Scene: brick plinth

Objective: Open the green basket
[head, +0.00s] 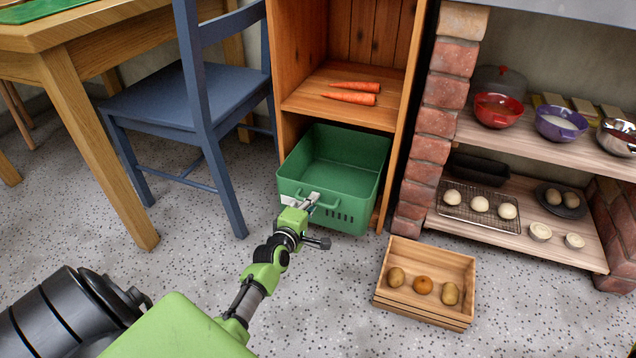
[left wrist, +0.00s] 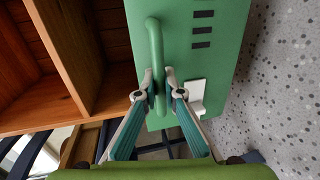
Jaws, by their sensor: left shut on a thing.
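The green basket (head: 353,156) sits in the bottom of the wooden cabinet and sticks out of its front. It looks empty inside. A green bar handle runs along its front face, and the handle (left wrist: 156,60) also shows in the left wrist view. My left gripper (head: 306,200) is at the basket's front, shut on the handle. In the left wrist view its two fingers (left wrist: 160,88) close around the bar from both sides. A white label holder (left wrist: 196,95) is on the basket's face beside the fingers. My right gripper is not in view.
The wooden cabinet (head: 292,60) holds carrots (head: 352,98) on the shelf above the basket. A blue chair (head: 195,95) stands close on the left. A wooden crate (head: 425,310) with potatoes and an orange item lies on the floor at right. Speckled floor is free in front.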

